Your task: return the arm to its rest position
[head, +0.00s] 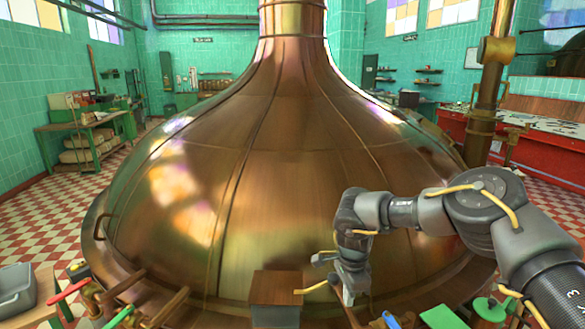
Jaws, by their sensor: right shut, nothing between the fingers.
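My right arm comes in from the lower right and bends in front of a large copper kettle (285,170). My right gripper (347,296) points down near the bottom of the view, shut and empty. It hangs just right of a brown box-like block (275,288) at the kettle's front foot. I cannot tell whether it touches anything there. A yellow handle-like piece (312,288) shows between the block and the gripper. My left gripper is not in view.
A red handle (68,291), copper pipes and a grey box (14,290) are at the lower left. Green round parts (489,309) lie below my right arm. A copper pipe (487,95) stands at the right before a red console (540,150). Checkered floor is open on the left.

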